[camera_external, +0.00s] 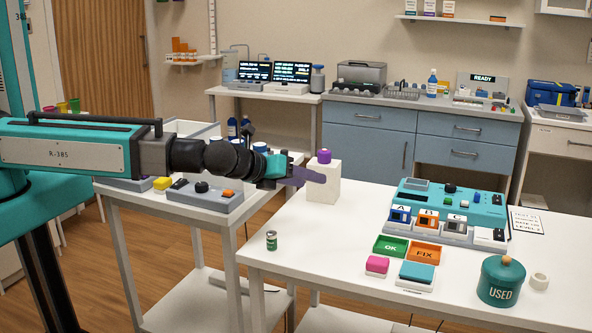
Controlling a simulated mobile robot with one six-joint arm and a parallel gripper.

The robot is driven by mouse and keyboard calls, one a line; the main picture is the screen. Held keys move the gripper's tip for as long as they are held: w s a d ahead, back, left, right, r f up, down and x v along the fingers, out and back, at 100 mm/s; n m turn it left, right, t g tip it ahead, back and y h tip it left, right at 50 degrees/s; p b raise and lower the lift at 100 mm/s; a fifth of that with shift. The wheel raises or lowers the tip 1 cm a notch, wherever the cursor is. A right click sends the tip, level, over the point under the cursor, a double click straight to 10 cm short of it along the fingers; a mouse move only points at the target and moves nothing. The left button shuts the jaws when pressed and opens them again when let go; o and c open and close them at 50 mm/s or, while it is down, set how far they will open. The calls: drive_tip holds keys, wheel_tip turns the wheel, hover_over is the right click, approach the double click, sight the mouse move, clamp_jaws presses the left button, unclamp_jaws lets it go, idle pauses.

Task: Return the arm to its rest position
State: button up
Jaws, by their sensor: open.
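My arm reaches in from the left, stretched out level over the side cart and the near edge of the white table (300,250). My gripper (310,177), with purple fingers, is at the arm's right end and is open. Its fingertips overlap the left side of a white bottle-like block (327,193) with a purple cap (324,156). I cannot tell whether they touch it. Nothing is seen held between the fingers.
A cart (150,207) with small boxes stands below my arm. On the table are a small green can (271,240), a teal device (455,205), green OK and orange FIX trays (424,254), and a teal USED jar (502,280). The table's front left is mostly clear.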

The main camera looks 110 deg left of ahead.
drive_tip(key=w+d+f+n+t+h+p, duration=0.1)
drive_tip(key=w+d+f+n, duration=0.15)
drive_tip(key=d, duration=0.55)
drive_tip(key=w+d+f+n+h+p, duration=0.1)
drive_tip(key=w+d+f+n, duration=0.2)
drive_tip(key=d, duration=0.4)
drive_tip(key=s+d+f+n+g+h+b, duration=0.15)
drive_tip(key=s+d+f, duration=0.35)
drive_tip(key=f, duration=0.5)
drive_tip(key=s+d+f+n+g+h+b, duration=0.1)
drive_tip(key=s+d+f+n+g+h, duration=0.3)
drive_tip(key=f, duration=0.6)
drive_tip(key=s+d+f+n+g+h, duration=0.1)
drive_tip(key=s+d+f+n+g, duration=0.1)
drive_tip(key=s+d+f, duration=0.4)
drive_tip(key=s+d+f+n+g+h+b, duration=0.1)
drive_tip(key=s+d+f+n+g, duration=0.2)
drive_tip(key=s, duration=1.3)
drive_tip(key=s+d+f+n+g+h+b, duration=0.1)
drive_tip(key=s+d+f+n+g, duration=0.2)
drive_tip(key=s+d+f, duration=0.6)
drive_tip(key=s+f, duration=0.2)
drive_tip(key=s, duration=0.1)
drive_tip(key=shift+f+h, duration=0.25)
drive_tip(key=shift+h, duration=0.1)
